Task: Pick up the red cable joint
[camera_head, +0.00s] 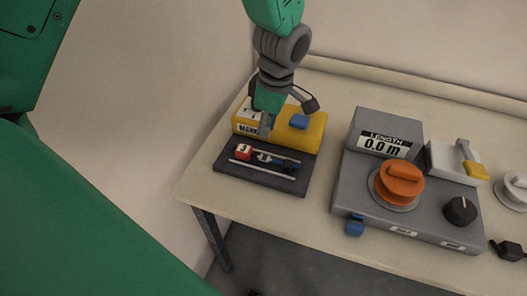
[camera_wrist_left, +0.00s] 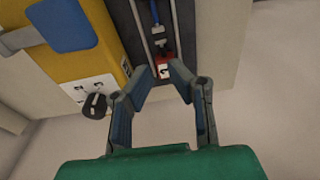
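The red cable joint (camera_head: 243,151) is a small red block with a white marked face. It sits at the left end of a dark tray (camera_head: 229,171), in line with grey and blue parts between thin rails. It also shows in the left wrist view (camera_wrist_left: 164,70), just beyond my fingertips. My left gripper (camera_head: 266,126) points down above the tray and the yellow device, apart from the joint. In the left wrist view its two fingers (camera_wrist_left: 161,75) are spread with nothing between them. My right gripper is not in view.
A yellow device (camera_head: 309,137) with a blue pad stands right behind the tray. A grey length meter (camera_head: 345,190) with an orange knob (camera_head: 402,179) stands to the right. The table's front edge lies close to the tray. Bare tabletop separates tray and meter.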

